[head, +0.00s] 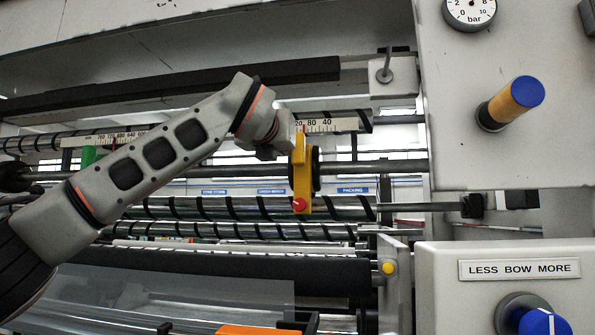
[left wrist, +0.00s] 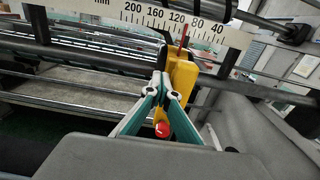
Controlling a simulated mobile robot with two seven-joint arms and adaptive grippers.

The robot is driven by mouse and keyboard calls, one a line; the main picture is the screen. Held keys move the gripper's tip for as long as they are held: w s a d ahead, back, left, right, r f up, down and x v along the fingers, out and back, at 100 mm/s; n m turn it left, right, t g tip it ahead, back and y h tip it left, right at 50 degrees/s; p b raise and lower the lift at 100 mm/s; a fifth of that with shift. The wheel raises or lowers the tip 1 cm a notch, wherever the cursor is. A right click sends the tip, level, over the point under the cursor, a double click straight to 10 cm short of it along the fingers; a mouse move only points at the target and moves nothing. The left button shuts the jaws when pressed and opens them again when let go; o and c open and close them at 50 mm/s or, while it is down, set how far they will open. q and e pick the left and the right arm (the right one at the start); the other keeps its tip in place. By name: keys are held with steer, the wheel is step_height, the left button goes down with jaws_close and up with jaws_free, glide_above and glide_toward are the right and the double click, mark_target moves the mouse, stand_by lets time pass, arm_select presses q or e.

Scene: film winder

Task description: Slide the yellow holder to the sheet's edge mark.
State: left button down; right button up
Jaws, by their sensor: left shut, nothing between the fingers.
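The yellow holder (head: 302,175) hangs on a horizontal bar near the right end, with a red knob (head: 299,204) low on it. In the left wrist view the yellow holder (left wrist: 183,78) stands just beyond my left gripper (left wrist: 164,84), whose teal fingers are shut and empty. The fingers are close to the holder; I cannot tell whether they touch it. The red knob (left wrist: 162,129) shows between the finger links. A thin red pointer rises from the holder across the scale (left wrist: 150,16), between 120 and 80. I cannot make out the sheet's edge mark. My right gripper is not in view.
The scale (head: 320,126) runs above the bar, partly hidden by my left arm. A green part (head: 88,155) shows behind the arm. Spiral-striped rollers (head: 230,208) lie below. A grey panel (head: 505,90) closes off the right side. Clear film (head: 190,296) shows at the bottom.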

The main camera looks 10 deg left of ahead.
arm_select(q)
steer(key=shift+a, duration=0.2)
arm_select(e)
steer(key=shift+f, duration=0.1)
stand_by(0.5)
arm_select(q)
steer(key=s+a+b, duration=0.3)
steer(key=s, duration=0.7)
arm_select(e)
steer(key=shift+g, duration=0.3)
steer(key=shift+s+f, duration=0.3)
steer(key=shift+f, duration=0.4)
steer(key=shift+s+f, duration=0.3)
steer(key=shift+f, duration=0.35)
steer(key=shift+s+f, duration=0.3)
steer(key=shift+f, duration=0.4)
